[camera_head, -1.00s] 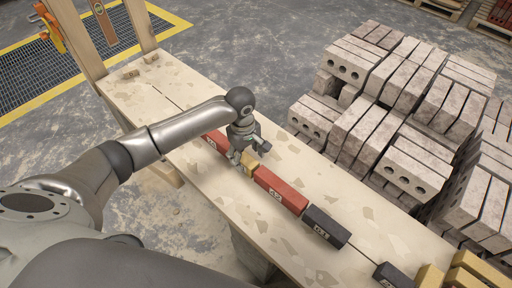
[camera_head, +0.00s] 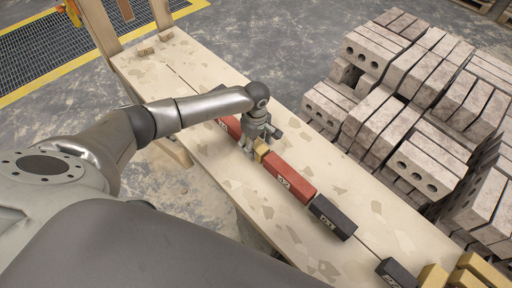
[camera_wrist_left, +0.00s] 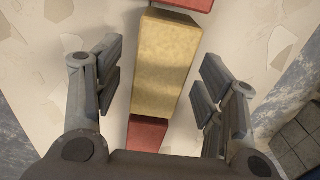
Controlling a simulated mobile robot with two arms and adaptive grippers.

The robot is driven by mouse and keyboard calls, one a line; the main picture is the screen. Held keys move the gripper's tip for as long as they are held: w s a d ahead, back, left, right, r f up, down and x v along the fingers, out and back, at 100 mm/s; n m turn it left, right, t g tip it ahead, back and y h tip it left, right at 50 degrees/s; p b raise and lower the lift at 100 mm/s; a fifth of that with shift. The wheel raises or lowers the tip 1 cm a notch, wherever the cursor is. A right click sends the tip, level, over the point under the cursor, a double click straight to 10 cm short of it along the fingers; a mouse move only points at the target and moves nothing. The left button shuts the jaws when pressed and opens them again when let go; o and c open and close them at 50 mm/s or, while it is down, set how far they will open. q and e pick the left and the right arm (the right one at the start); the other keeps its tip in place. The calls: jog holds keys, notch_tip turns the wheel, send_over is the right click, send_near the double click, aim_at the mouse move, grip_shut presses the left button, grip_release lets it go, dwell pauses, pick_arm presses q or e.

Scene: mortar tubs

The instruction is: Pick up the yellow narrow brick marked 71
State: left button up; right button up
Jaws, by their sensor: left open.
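A yellow narrow brick (camera_wrist_left: 166,62) lies on the plank bench between two red bricks in the left wrist view. In the head view only a small part of the yellow brick (camera_head: 261,150) shows beside my gripper. No number is visible on it. My left gripper (camera_head: 257,138) is low over the bench at this brick. In the left wrist view its fingers (camera_wrist_left: 160,85) are open, one on each side of the yellow brick, with gaps to it. My right gripper is not in view.
A red brick (camera_head: 289,183) and a dark brick (camera_head: 332,217) continue the row toward the lower right. Another red brick (camera_head: 229,126) is on the far side of my gripper. Further yellow bricks (camera_head: 432,277) lie at the bottom right. Stacked grey bricks (camera_head: 425,170) stand right of the bench (camera_head: 205,72).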

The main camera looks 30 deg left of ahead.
pick_arm(q)
jog(key=shift+f, duration=0.55)
